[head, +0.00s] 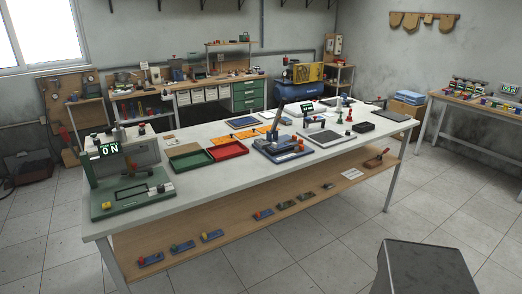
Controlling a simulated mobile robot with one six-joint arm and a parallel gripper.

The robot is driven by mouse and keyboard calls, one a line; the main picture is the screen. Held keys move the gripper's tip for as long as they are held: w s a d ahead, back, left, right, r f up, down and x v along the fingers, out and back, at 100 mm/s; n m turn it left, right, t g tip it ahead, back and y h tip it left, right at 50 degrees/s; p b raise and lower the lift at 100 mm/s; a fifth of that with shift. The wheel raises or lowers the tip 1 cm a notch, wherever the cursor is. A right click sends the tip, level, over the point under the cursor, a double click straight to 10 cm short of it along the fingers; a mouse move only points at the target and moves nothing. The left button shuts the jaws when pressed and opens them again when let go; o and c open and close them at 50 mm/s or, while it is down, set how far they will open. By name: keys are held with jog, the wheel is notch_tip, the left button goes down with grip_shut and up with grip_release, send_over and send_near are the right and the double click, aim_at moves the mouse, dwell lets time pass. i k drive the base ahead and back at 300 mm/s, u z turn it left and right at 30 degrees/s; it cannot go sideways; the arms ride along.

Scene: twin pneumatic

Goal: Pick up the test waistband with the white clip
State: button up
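I cannot make out a test waistband with a white clip for certain; things are too small in the head view. Several small dark pieces with coloured parts, such as one with red and yellow at the left (151,259), lie in a row on the wooden lower shelf (235,254) of the long white table (180,215). Orange flat pieces (247,133) lie on the tabletop behind a red tray (228,150). My gripper is not in view.
A green-based machine (112,208) with an "ON" display stands at the table's left end. A green tray (189,160) and a blue-based press (283,152) stand mid-table. A side bench (480,108) is at the right. Open tiled floor (320,235) lies in front.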

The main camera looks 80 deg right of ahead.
aim_at(275, 146)
jog(key=u, duration=0.75)
jog(key=k, duration=1.85)
jog(key=z, duration=1.1)
